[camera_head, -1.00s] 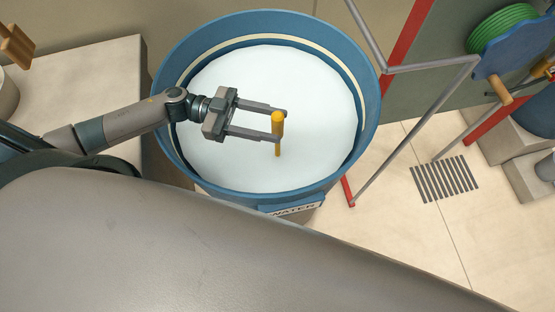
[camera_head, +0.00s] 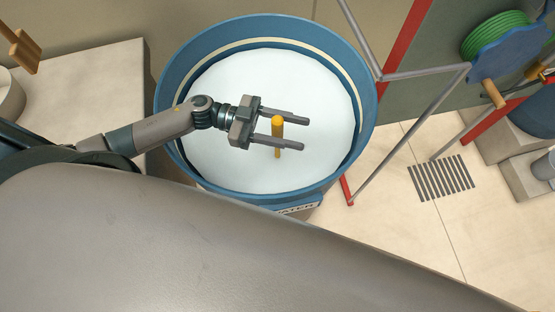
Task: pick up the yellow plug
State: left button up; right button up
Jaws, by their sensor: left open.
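The yellow plug (camera_head: 277,128) stands upright in the white contents of a blue round barrel (camera_head: 172,75). My left gripper (camera_head: 305,135) reaches in from the left over the barrel, open, with its two grey fingers pointing right. In the picture the plug lies between the two fingers, and the fingertips extend past it to the right. The lower finger crosses in front of the plug's lower part. I cannot tell whether either finger touches it, or the exact height between them. My right gripper is not in view.
A grey pipe frame (camera_head: 408,145) with red parts stands right of the barrel. A floor grate (camera_head: 441,178), a blue wheel (camera_head: 510,45) and a green coil (camera_head: 497,32) are farther right. A pale counter (camera_head: 95,80) is at the left. My grey body fills the bottom.

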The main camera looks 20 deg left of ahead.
pick_arm(q)
jog(key=shift+c, duration=0.3)
grip_shut()
jog(key=shift+r, duration=0.1)
notch_tip(320, 180, up, 10)
jog(key=b, duration=0.1)
dwell(0.7)
dwell(0.4)
